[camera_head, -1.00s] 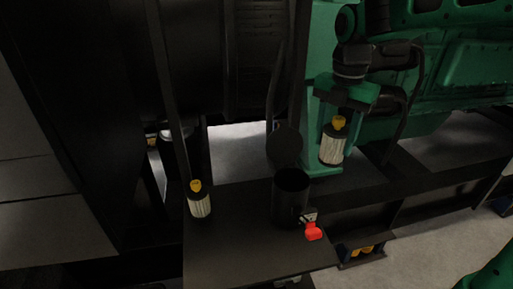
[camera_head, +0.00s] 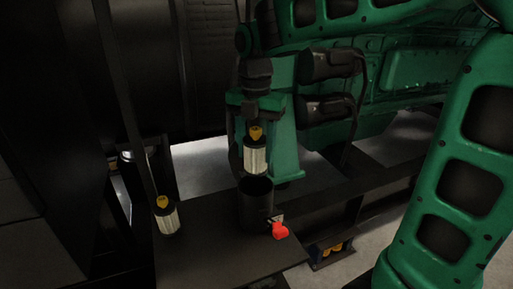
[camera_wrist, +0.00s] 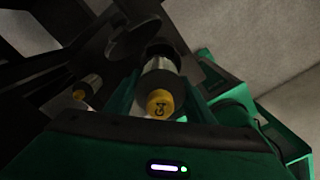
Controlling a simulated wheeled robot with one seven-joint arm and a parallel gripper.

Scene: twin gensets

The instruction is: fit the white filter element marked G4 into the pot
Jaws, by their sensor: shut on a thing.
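My gripper (camera_head: 256,120) is shut on the yellow top of a white pleated filter element (camera_head: 256,157) and holds it upright. In the wrist view the element's yellow cap (camera_wrist: 160,103) carries a mark that looks like G4. The black pot (camera_head: 256,207) stands open on a dark plate, and the element appears just above its mouth in the head view. I cannot tell how exactly the two line up.
A second white element with a yellow top (camera_head: 167,217) stands on the dark plate (camera_head: 215,255) left of the pot. It also shows in the wrist view (camera_wrist: 89,87). A red handle (camera_head: 280,231) sticks out at the pot's lower right. A dark upright bar (camera_head: 122,95) rises at left.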

